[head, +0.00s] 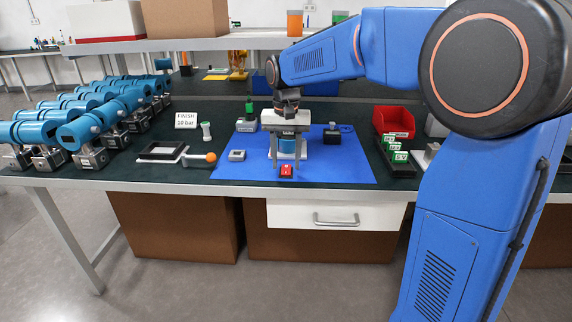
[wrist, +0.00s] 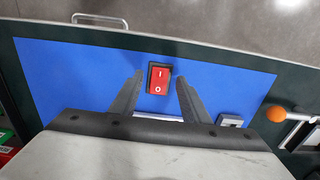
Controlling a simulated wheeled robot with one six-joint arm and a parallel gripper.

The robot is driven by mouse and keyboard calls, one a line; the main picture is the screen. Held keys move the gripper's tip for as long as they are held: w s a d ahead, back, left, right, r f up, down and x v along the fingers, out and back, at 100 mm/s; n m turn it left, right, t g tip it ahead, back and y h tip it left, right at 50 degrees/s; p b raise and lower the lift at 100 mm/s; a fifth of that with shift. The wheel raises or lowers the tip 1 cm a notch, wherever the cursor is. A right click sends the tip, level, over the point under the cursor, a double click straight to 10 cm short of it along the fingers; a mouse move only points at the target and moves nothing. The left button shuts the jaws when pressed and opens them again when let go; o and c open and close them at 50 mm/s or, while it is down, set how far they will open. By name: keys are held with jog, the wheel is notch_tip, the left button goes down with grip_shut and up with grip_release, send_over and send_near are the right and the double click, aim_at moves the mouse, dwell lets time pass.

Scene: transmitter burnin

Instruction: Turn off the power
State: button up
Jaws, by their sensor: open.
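A red rocker power switch (head: 287,171) sits on the blue mat (head: 340,172) near the bench's front edge. In the wrist view the switch (wrist: 159,79) shows a white line and a white circle on its face, with the circle end nearer my gripper. My gripper (head: 284,172) points down over the mat just behind the switch. In the wrist view my gripper (wrist: 157,84) is open, with one finger on each side of the switch and nothing between them but the switch below. I cannot tell whether the fingers touch it.
A small grey box (head: 237,155) lies left of my gripper, beside an orange ball-tipped handle (head: 211,157). A black box (head: 333,136) stands behind right. A red bin (head: 394,121) and green-labelled blocks (head: 400,157) stand right. Blue transmitters (head: 85,130) fill the left side.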

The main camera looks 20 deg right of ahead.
jog(key=shift+f, duration=0.85)
jog(key=c, duration=1.1)
jog(key=shift+o, duration=0.2)
jog(key=shift+w+d+g+y, duration=0.15)
jog(key=shift+w+g+y, duration=0.2)
jog(key=shift+g, duration=0.65)
jog(key=shift+w+r+g+y, duration=0.1)
jog(key=shift+w+g+y, duration=0.15)
jog(key=shift+g, duration=0.55)
jog(key=o, duration=1.1)
jog(key=shift+c, duration=0.2)
